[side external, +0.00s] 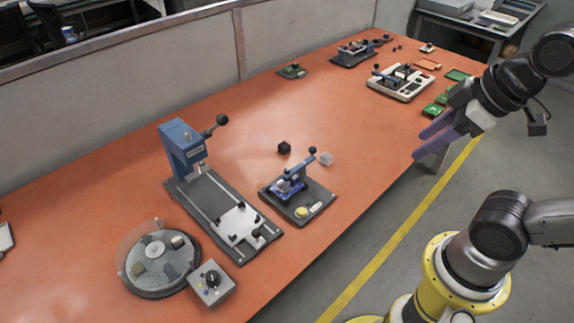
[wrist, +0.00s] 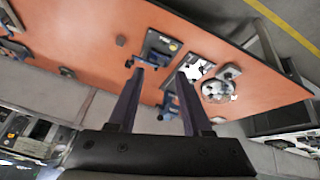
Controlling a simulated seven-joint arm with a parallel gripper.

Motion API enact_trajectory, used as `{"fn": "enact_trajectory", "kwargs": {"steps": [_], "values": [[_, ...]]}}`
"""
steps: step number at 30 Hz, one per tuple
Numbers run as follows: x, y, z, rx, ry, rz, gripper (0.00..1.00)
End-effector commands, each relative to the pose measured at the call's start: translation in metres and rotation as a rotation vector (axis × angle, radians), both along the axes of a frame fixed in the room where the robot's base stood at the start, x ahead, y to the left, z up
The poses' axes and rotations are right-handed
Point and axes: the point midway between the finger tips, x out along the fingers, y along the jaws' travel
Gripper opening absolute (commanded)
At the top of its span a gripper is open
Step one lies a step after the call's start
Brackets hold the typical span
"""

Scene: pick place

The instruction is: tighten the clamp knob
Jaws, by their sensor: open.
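A small clamp fixture (side external: 303,208) with a dark base, a blue body and a yellow button stands on the orange table. Its lever ends in a black knob (side external: 312,150). A taller blue press (side external: 182,150) to its left has a lever with a black ball knob (side external: 221,119). I cannot tell which knob is the clamp knob. My gripper (side external: 418,143) is open and empty, high off the table's right edge, well apart from both fixtures. In the wrist view, the fixture (wrist: 158,46) shows beyond the open fingers (wrist: 160,73), and the left finger partly overlaps its blue part.
A round turntable (side external: 150,285) and a grey control box (side external: 212,284) stand at the front left. Other fixtures (side external: 402,82) and green trays (side external: 434,110) are farther back. The middle of the table (side external: 240,110) is free.

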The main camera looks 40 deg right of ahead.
Motion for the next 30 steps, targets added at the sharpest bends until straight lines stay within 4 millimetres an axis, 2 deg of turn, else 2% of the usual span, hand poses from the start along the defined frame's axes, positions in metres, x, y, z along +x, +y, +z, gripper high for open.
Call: {"fn": "enact_trajectory", "kwargs": {"steps": [5, 9, 14, 20, 24, 27, 30], "values": [[0.033, 0.001, 0.034, -0.172, 0.003, 0.321, 0.49], [0.077, 0.003, 0.053, -0.307, 0.047, 0.608, 0.49], [0.135, 0.008, 0.058, -0.417, 0.109, 0.908, 0.49], [0.206, 0.017, 0.038, -0.483, 0.188, 1.212, 0.49], [0.251, 0.024, 0.006, -0.486, 0.244, 1.368, 0.49], [0.276, 0.029, -0.023, -0.464, 0.288, 1.430, 0.49], [0.293, 0.034, -0.051, -0.432, 0.330, 1.450, 0.49]]}}
